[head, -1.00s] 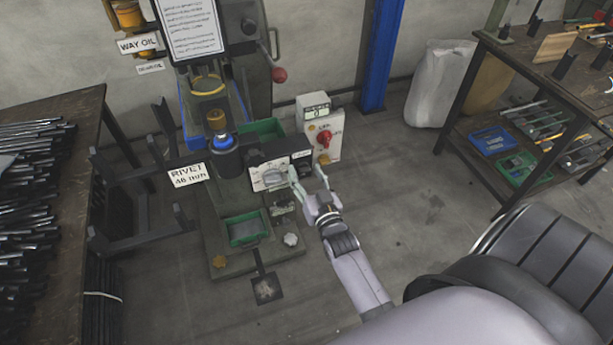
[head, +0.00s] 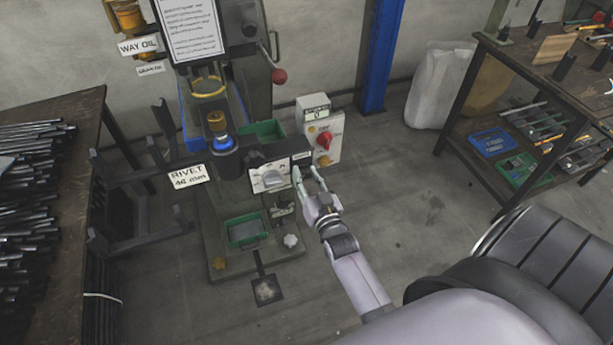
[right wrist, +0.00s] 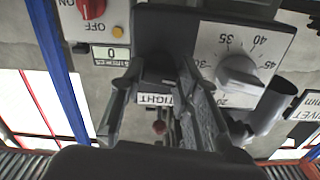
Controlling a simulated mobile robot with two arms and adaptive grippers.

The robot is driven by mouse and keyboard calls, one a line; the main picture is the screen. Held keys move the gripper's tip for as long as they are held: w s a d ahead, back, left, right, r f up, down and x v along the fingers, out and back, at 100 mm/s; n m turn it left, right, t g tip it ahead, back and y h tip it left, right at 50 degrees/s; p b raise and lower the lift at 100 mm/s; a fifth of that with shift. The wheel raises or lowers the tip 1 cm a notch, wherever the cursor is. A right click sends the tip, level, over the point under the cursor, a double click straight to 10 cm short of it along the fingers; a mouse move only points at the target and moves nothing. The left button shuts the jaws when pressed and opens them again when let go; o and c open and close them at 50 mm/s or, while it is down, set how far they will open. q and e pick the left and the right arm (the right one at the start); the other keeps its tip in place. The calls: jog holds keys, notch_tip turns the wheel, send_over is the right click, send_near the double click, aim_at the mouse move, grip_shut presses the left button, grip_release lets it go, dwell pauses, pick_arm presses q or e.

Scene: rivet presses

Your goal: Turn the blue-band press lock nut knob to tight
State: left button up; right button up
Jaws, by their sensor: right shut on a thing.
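The press (head: 258,215) stands at centre, with blue on its column and a blue band (head: 222,143) around its spindle. My right gripper (head: 307,172) is at the right end of its dark control box (head: 302,157). In the right wrist view the fingers (right wrist: 160,80) straddle a dark part at the box, with a "TIGHT" label (right wrist: 155,99) between them. The gripper is shut on this part, apparently the lock nut knob; its shape and pointer are mostly hidden. My left gripper is not in view.
A white dial plate with a grey knob (head: 271,178) is just left of the fingers. A switch box with a red knob (head: 323,141) stands behind. A rod-covered table (head: 92,125) is at left, a workbench (head: 553,75) at right. Floor right of the press is clear.

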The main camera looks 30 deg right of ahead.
jog(key=m+p, duration=0.1)
jog(key=m, duration=0.6)
jog(key=shift+m+p, duration=0.3)
jog(key=shift+p, duration=0.1)
jog(key=m, duration=0.4)
jog(key=shift+f+m, duration=0.1)
jog(key=shift+m, duration=0.2)
jog(key=shift+m+b, duration=0.55)
jog(key=shift+m, duration=1.65)
jog(key=o, duration=1.2)
jog(key=shift+c, duration=0.2)
